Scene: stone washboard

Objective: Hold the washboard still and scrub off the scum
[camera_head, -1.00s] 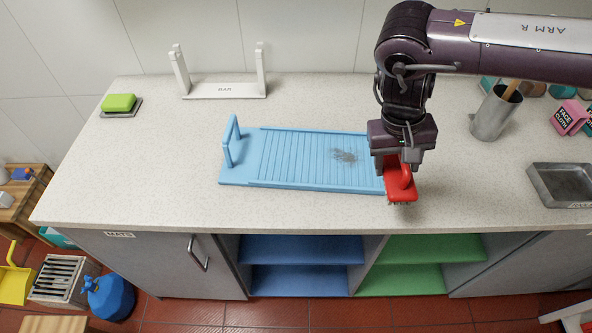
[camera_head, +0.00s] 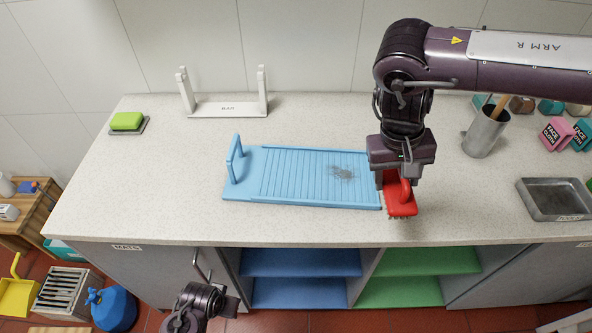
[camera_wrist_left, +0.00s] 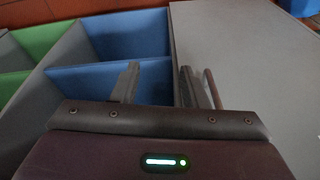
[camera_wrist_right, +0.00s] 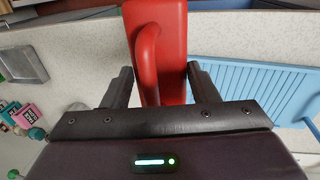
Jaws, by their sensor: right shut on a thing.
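The light blue washboard (camera_head: 280,197) lies flat on the counter, with an upright handle (camera_head: 236,160) at its left end. A grey-brown scum patch (camera_head: 342,173) is on its ribbed face, right of the middle. My right gripper (camera_head: 400,178) is shut on the red scrubbing brush (camera_head: 402,203), bristles down, just off the board's right end. The right wrist view shows the brush (camera_wrist_right: 168,20) between the fingers, apart from the board (camera_wrist_right: 255,85). My left gripper (camera_head: 228,303) is low in front of the counter; its fingers (camera_wrist_left: 158,85) are open and empty.
A white rack (camera_head: 228,109) stands behind the board. A green sponge (camera_head: 127,121) is at the left. A metal cup (camera_head: 484,133), cloth boxes (camera_head: 557,133) and a grey tray (camera_head: 556,200) are at the right. The cabinet door handle (camera_head: 200,264) is near my left arm.

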